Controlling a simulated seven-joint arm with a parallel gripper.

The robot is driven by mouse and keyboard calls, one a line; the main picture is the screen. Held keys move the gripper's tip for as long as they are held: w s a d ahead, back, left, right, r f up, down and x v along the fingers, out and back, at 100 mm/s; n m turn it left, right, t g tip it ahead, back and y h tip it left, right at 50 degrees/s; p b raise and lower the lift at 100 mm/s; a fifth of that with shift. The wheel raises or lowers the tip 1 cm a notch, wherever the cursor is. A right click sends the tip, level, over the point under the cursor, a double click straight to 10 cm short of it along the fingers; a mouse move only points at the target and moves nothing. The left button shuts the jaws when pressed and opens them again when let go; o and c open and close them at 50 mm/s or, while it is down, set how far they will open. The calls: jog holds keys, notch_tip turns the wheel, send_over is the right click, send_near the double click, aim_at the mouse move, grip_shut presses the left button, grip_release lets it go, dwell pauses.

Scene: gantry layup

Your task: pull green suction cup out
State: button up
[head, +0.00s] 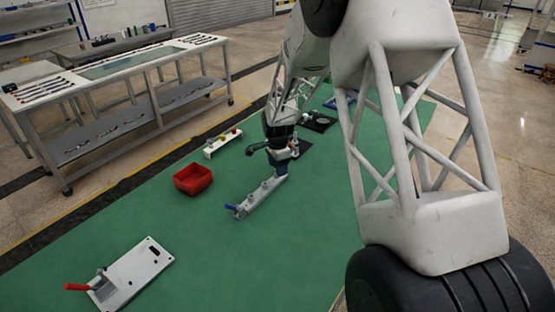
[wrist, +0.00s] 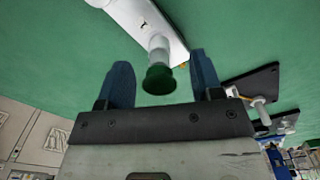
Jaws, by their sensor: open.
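In the wrist view a dark green suction cup (wrist: 158,80) sits at the end of a short pale stem (wrist: 158,45) on a white bar (wrist: 145,18). My gripper (wrist: 162,72) is open, its two blue fingers on either side of the cup with a gap showing on each side. I cannot tell how deep the cup sits between the fingers. In the head view my gripper (head: 281,170) is at the far end of a pale bar (head: 258,197) with a blue piece at its near end. The green cup cannot be made out there.
A red bin (head: 193,180) and another white bar (head: 222,144) with a red knob are to the left. A white plate with a red-handled clamp (head: 133,276) lies at the front left. Black plates (head: 318,122) lie behind my gripper. The green mat (head: 190,240) is clear in front.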

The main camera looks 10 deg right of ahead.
jog(key=shift+f, duration=0.75)
jog(key=c, duration=1.1)
